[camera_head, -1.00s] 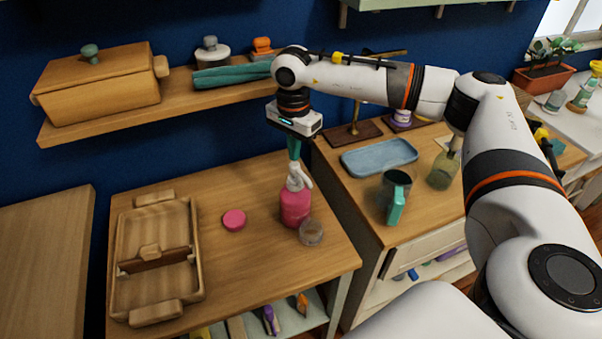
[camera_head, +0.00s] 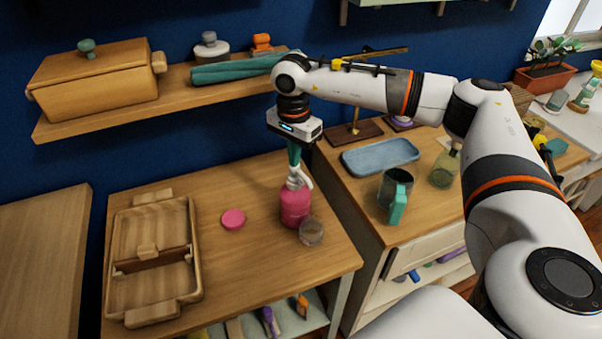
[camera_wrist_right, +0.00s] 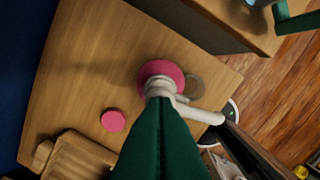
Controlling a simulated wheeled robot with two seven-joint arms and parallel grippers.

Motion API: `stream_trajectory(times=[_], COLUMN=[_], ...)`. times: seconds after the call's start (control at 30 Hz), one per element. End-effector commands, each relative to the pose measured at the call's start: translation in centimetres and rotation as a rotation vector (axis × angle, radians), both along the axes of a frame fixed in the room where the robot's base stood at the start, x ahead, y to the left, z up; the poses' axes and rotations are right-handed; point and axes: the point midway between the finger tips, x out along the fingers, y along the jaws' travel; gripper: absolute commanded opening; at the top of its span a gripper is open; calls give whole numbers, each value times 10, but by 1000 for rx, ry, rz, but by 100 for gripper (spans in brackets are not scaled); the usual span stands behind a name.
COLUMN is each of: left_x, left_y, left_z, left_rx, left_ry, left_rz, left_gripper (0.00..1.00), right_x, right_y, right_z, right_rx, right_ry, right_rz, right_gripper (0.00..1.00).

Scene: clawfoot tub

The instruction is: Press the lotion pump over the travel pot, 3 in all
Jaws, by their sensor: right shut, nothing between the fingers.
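The pink lotion bottle (camera_head: 295,206) with a white pump head (camera_head: 298,178) stands upright on the wooden counter. The small clear travel pot (camera_head: 311,232) stands just in front of it, its contents hard to make out. The pump's spout points over the pot side in the wrist view, where the bottle (camera_wrist_right: 160,72) and the pot (camera_wrist_right: 194,88) also show. A pink round lid (camera_head: 233,219) lies flat to the left. My right gripper (camera_head: 294,163) is shut and empty, pointing down with its green fingertips at the top of the pump. My left gripper is out of view.
A wooden divided tray (camera_head: 115,262) sits at the counter's left. A second counter at right holds a blue tray (camera_head: 380,155), a dark mug with a teal handle (camera_head: 396,190) and a glass bottle (camera_head: 444,168). A shelf (camera_head: 120,115) hangs behind. The counter between tray and lid is clear.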

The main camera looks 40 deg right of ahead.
Motion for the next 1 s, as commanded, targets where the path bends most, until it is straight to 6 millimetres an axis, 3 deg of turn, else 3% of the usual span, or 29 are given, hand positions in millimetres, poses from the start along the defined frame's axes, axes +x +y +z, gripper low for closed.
stream_trajectory(times=[0.37,0.7,1.0], left_x=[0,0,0], left_y=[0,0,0], left_z=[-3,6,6], left_rx=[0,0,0], left_ry=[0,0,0], left_rz=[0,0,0], left_gripper=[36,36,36], right_x=[0,0,0], right_y=[0,0,0], right_z=[-4,11,11], right_rx=[0,1,0], right_ry=[1,0,1], right_rz=[0,0,0], right_gripper=[0,0,0])
